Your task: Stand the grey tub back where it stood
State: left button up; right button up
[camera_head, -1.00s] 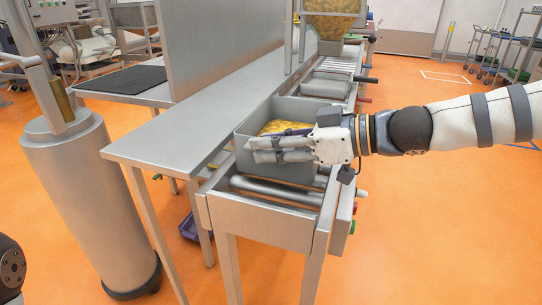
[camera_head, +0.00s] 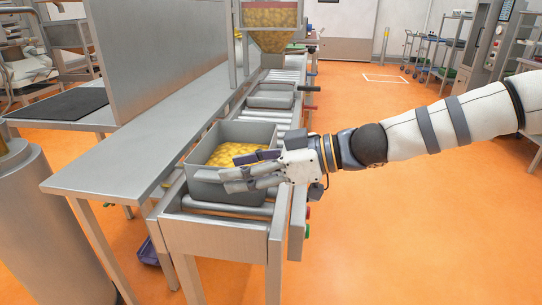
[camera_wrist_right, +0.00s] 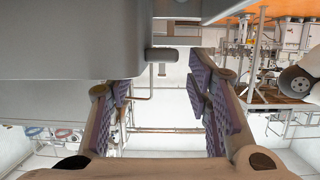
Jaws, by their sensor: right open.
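A grey tub (camera_head: 203,186) filled with yellow pieces (camera_head: 232,153) stands upright on the near end of the roller conveyor. My right gripper (camera_head: 236,173) is at the tub's near right side, with its fingers spread and partly in front of the near wall. In the right wrist view its two purple-padded fingers (camera_wrist_right: 164,103) stand wide apart with no tub wall between them. I cannot tell whether a finger touches the tub. A second, shallower-looking grey tub (camera_head: 270,98) sits farther up the conveyor. My left gripper is out of view.
A hopper (camera_head: 271,38) of yellow pieces hangs over the conveyor's far part. A long steel table (camera_head: 150,150) runs along its left side, with an upright panel behind. Bare rollers (camera_head: 215,208) show before the tub. Orange floor (camera_head: 400,220) on the right is open.

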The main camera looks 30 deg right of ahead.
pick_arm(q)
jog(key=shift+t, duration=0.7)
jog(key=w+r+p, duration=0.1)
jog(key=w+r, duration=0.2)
pick_arm(e)
jog(key=v, duration=0.7)
jog(key=shift+s+d+r, duration=0.25)
jog(key=shift+r, duration=0.05)
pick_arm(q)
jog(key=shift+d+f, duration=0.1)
